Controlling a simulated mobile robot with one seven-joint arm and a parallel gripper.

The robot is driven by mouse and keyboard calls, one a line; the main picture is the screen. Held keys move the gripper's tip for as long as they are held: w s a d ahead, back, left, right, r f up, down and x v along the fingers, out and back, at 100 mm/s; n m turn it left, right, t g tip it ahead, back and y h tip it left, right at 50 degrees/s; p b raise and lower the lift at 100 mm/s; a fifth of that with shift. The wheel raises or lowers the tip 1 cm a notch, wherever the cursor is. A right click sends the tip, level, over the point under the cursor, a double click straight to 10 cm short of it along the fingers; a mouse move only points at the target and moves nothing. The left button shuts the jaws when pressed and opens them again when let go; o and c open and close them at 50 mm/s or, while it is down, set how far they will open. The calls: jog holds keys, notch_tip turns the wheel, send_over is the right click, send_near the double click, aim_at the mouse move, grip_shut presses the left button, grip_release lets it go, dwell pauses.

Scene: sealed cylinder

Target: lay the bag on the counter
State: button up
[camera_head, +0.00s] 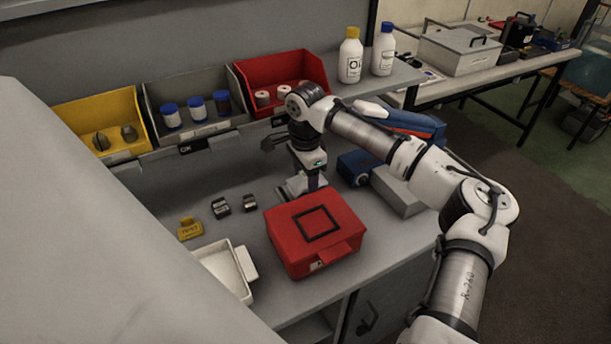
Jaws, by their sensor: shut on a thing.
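My gripper (309,178) points down over the middle of the counter (262,272), just behind the red case. It is shut on a small pale grey thing (291,188), which looks like the bag. Its shape is hard to make out, and the gripper and the red case hide part of it. I cannot tell whether it touches the counter.
The red case (345,221) stands directly in front of my gripper. Blue and grey boxes (398,190) lie to the right. A white tray (246,264), yellow tag (190,229) and small black pieces (221,208) lie left. Yellow, grey and red bins (322,68) stand behind.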

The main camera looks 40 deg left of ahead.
jog(key=o, duration=1)
notch_tip(320, 180, up, 12)
jog(key=b, duration=0.2)
jog(key=shift+r+b, duration=0.15)
jog(key=shift+b, duration=0.15)
